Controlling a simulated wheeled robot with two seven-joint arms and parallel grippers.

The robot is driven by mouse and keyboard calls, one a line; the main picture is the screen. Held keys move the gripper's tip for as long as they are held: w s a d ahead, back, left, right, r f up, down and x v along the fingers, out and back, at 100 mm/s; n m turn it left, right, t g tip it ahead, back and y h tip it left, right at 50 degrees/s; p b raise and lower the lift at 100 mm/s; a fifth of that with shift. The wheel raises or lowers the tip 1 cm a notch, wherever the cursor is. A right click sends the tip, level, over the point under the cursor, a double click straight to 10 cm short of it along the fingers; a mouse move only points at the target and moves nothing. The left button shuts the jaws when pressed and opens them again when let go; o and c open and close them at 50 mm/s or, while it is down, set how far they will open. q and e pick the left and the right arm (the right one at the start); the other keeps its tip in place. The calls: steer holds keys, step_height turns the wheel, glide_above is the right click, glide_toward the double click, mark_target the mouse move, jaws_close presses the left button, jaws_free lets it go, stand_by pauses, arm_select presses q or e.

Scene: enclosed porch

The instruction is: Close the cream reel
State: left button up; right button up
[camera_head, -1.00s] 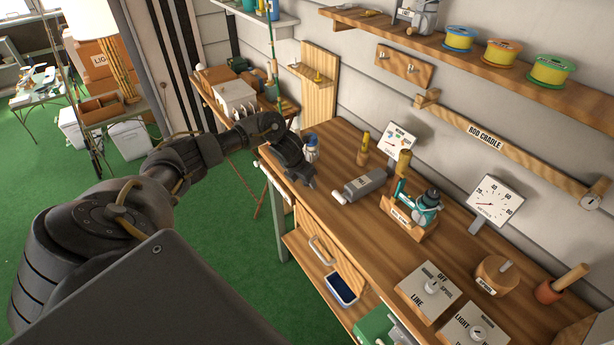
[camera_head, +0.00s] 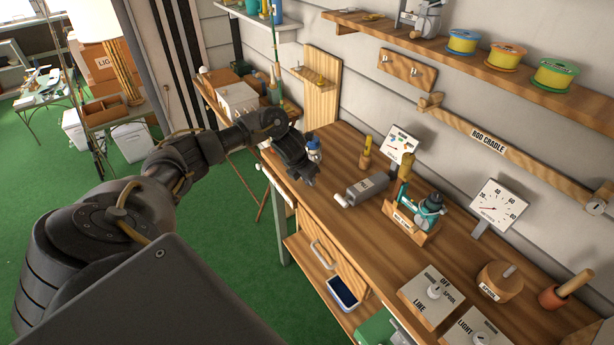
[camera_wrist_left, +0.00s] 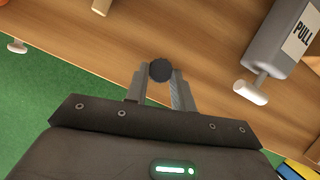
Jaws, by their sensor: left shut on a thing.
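A pale, cream-to-grey reel-like thing (camera_head: 424,17) stands on the upper wall shelf, cut off by the top edge of the head view. I cannot tell for sure that it is the cream reel, nor whether it is open. A teal reel (camera_head: 430,207) sits on a wooden stand on the bench. My left gripper (camera_head: 309,181) is over the front left part of the bench, far from the shelf. In the left wrist view my left gripper (camera_wrist_left: 158,84) is shut on a small dark round thing (camera_wrist_left: 160,70). My right gripper is not in view.
A grey box (camera_head: 367,186) marked PULL in the wrist view, with a white handle, lies right of my left gripper. A blue-and-white bottle (camera_head: 314,151) stands just behind the gripper. Gauges, switch boxes and a round wooden block (camera_head: 498,281) fill the bench's right half. Green floor lies left.

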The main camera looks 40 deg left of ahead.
arm_select(q)
steer(key=s+d+r, duration=0.2)
steer(key=s+r, duration=0.9)
steer(key=s, duration=0.3)
steer(key=shift+b, duration=0.3)
steer(key=shift+d, duration=0.1)
steer(key=s+d+f+m+g+b, duration=0.1)
steer(key=s+d+f+m+g, duration=0.2)
steer(key=m, duration=0.9)
steer(key=s+d+f+m+g+b, duration=0.2)
steer(key=d+f+m, duration=0.5)
steer(key=d+m, duration=0.4)
steer(key=s+d+f+m+g+b, duration=0.2)
steer(key=s+d+f+m+g, duration=0.2)
steer(key=d+m, duration=0.3)
steer(key=f+m, duration=0.1)
steer(key=m, duration=0.4)
steer(key=shift+s+d+f+m, duration=0.25)
steer(key=shift+s+d+m, duration=0.05)
